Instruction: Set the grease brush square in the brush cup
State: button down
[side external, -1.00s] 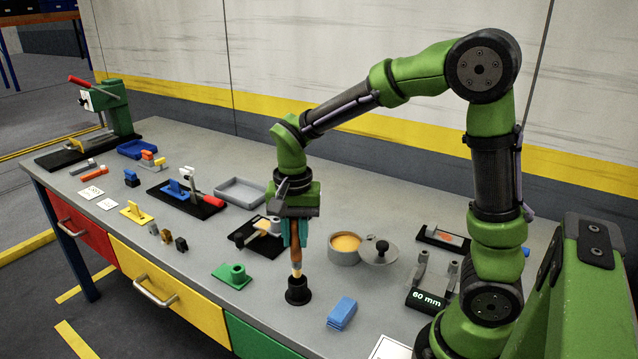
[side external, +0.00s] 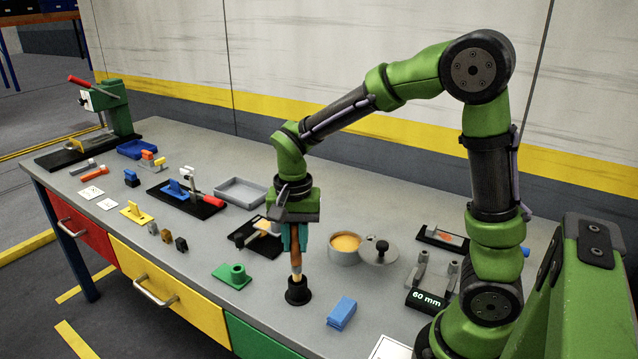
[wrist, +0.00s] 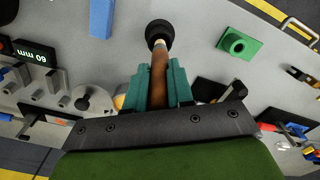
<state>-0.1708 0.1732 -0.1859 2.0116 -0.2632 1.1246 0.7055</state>
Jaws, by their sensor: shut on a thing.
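The grease brush (side external: 296,258) has a brown wooden handle and a pale lower end, and it points down nearly upright. My gripper (side external: 292,238) is shut on its handle with teal fingers. The black brush cup (side external: 298,291) stands on the bench directly under the brush. In the wrist view the brush (wrist: 158,75) runs from between my fingers (wrist: 160,88) to the cup (wrist: 158,32). The brush's tip meets the cup's mouth; how deep it sits inside is hidden.
A green flanged piece (side external: 233,275) lies left of the cup and a blue block (side external: 341,313) lies to its right. Behind stand an open tin of orange grease (side external: 345,246) and its lid (side external: 380,252). The bench just around the cup is bare.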

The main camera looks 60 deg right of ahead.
aim_at(297, 271)
jog(key=shift+f, duration=2.15)
jog(key=c, duration=0.9)
grip_release()
notch_tip(297, 271, up, 17)
jog(key=shift+f, duration=0.1)
